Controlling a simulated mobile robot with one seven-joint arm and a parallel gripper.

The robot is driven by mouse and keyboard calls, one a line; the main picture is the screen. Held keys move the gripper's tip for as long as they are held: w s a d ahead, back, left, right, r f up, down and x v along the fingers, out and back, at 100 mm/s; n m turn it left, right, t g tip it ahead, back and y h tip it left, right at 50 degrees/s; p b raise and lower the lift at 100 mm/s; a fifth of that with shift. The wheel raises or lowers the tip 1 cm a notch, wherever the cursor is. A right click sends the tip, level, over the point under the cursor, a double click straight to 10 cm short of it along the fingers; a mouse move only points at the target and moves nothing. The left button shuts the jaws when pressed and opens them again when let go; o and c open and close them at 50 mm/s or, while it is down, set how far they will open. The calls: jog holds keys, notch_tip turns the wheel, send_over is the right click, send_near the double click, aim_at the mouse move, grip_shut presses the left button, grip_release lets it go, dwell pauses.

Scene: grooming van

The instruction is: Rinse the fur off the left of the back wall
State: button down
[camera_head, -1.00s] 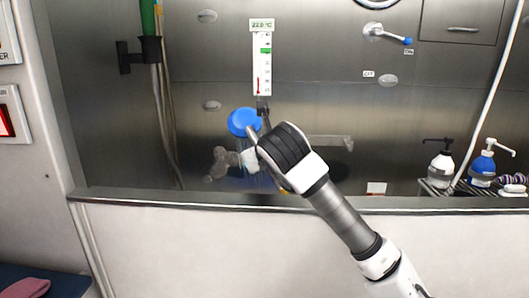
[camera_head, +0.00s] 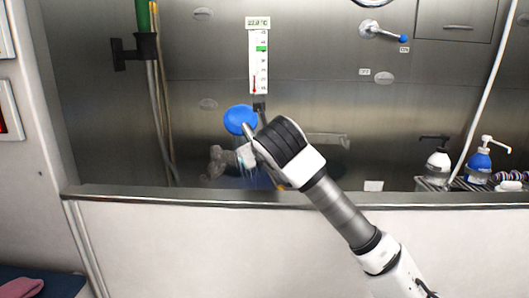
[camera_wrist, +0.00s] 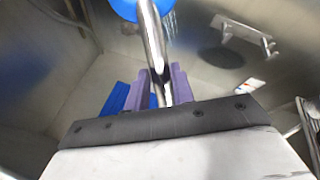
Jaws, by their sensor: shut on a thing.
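My gripper (camera_wrist: 161,92) is shut on the metal handle (camera_wrist: 152,42) of a blue shower head, held between its two purple fingers in the wrist view. The round blue shower head (camera_head: 240,120) faces the steel back wall (camera_head: 205,60) in front of its left half. Thin water streaks show beside the head in the wrist view and faintly below it in the head view. A grey, lumpy patch (camera_head: 216,162) lies left of my gripper; I cannot tell whether it is fur or a reflection. My gripper and arm hide part of the wall.
The tub's front rim (camera_head: 150,194) runs below my arm. A thermometer strip (camera_head: 258,62) hangs above the shower head. A holder (camera_head: 135,49) with a green-topped pole is at the left. A tap (camera_head: 375,29) and pump bottles (camera_head: 436,160) are at the right.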

jog(key=shift+d, duration=0.1)
jog(key=shift+d+b, duration=0.3)
jog(key=shift+d, duration=0.2)
jog(key=shift+r, duration=0.15)
jog(key=s+a+r+n+y+p, duration=0.1)
jog(key=a+r+n+y+p, duration=0.15)
jog(key=r+n, duration=0.4)
notch_tip(320, 180, down, 6)
jog(key=b, duration=0.6)
jog(key=shift+a+f+n, duration=0.2)
jog(key=shift+a+n, duration=0.2)
jog(key=shift+n, duration=0.05)
jog(key=shift+d, duration=0.2)
jog(key=shift+d+b, duration=0.4)
